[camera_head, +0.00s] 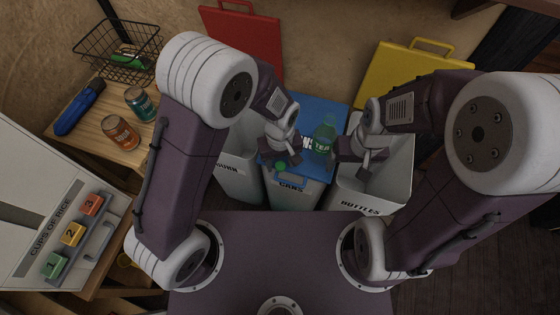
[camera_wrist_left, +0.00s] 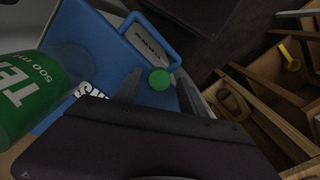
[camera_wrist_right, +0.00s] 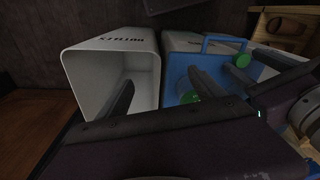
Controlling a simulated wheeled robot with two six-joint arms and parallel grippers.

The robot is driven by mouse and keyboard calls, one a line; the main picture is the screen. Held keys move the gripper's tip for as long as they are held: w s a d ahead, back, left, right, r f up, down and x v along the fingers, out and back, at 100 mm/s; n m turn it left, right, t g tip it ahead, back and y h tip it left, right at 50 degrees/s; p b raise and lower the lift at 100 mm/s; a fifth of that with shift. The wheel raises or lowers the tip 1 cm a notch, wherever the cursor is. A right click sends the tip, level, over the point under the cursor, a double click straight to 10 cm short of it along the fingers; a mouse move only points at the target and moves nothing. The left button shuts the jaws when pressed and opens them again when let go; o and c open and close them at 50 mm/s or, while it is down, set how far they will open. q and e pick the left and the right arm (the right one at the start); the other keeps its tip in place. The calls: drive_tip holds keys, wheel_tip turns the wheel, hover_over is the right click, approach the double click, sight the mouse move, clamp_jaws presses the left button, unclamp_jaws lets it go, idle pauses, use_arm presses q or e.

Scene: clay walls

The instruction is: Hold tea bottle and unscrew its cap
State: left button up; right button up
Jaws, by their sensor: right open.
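The tea bottle (camera_head: 323,138) is green with a white TEA label and stands over the blue lid (camera_head: 315,103), between my two grippers. It looms large at the left edge of the left wrist view (camera_wrist_left: 38,95). A round green cap (camera_head: 281,167) is apart from the bottle, over the lid near its handle; whether it rests there is unclear. It also shows in the left wrist view (camera_wrist_left: 159,80). My left gripper (camera_head: 285,158) is open near the cap, with gaps beside it. My right gripper (camera_head: 357,153) is open to the right of the bottle; its fingers show apart (camera_wrist_right: 162,85).
The blue lid lies on the middle bin, labelled CANS (camera_head: 290,192). An open white BOTTLES bin (camera_head: 375,195) stands right of it, another open bin (camera_head: 238,175) left. Red (camera_head: 243,45) and yellow (camera_head: 415,75) lids lean against the wall. A wooden table (camera_head: 95,140) holds jars.

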sight(280, 165)
use_arm(q)
wheel_tip(280, 165, up, 12)
drive_tip(key=p, duration=0.4)
drive_tip(key=shift+r, duration=0.15)
drive_tip(key=s+a+m+t, duration=0.1)
drive_tip(key=s+a+m, duration=0.3)
drive_tip(key=a, duration=1.4)
wheel_tip(280, 165, up, 18)
drive_tip(key=n+p, duration=0.1)
drive_tip(key=p, duration=1.7)
drive_tip(key=shift+s+r+p, duration=0.25)
drive_tip(key=shift+s+p, duration=0.1)
drive_tip(key=shift+s, duration=0.05)
